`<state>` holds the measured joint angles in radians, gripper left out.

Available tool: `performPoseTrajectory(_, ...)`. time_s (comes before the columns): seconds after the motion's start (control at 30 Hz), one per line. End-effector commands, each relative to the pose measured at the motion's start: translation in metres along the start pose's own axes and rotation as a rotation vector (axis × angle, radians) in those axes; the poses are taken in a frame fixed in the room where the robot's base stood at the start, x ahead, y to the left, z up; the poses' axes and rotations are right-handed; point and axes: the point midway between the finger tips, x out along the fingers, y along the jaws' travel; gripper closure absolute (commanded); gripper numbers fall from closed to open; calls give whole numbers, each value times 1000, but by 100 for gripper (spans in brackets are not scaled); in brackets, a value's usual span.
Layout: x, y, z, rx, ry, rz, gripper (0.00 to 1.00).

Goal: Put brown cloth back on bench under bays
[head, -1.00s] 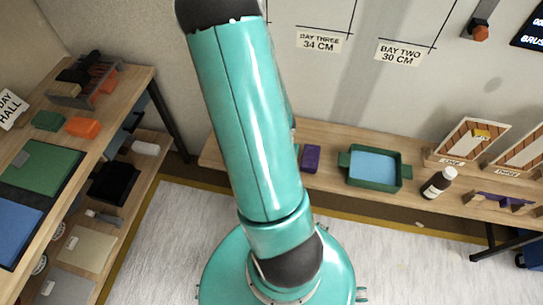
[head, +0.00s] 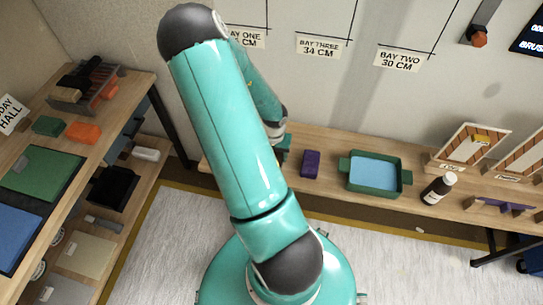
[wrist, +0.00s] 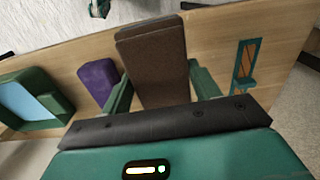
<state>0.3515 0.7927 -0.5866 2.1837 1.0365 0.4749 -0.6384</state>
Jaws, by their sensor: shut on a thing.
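The brown cloth (wrist: 152,58), a folded dark brown block, is between the green fingers of my gripper (wrist: 160,88) in the wrist view. My gripper is shut on it. In the head view my gripper (head: 283,150) shows only in part behind my arm, over the left part of the wooden bench (head: 335,184) under the bay signs; the cloth is hidden there. The bench also fills the background of the wrist view (wrist: 215,45). I cannot tell whether the cloth touches the bench top. The bay three sign (head: 318,46) and bay two sign (head: 397,58) hang on the wall above.
A purple block (head: 310,164) lies just right of my gripper in the head view. Further right are a green tray (head: 376,185) with a blue inside, a dark bottle (head: 438,188) and wooden racks (head: 470,145). A loaded shelf table (head: 100,150) stands at left.

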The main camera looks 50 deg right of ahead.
Motion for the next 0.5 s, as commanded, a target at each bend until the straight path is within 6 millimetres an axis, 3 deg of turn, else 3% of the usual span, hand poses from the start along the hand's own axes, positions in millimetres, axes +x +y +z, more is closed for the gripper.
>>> performPoseTrajectory(0.2, 35, -9, -27, -1, -1, 2, 62)
performPoseTrajectory(0.5, 55, -15, -43, 0, -1, 1, 62)
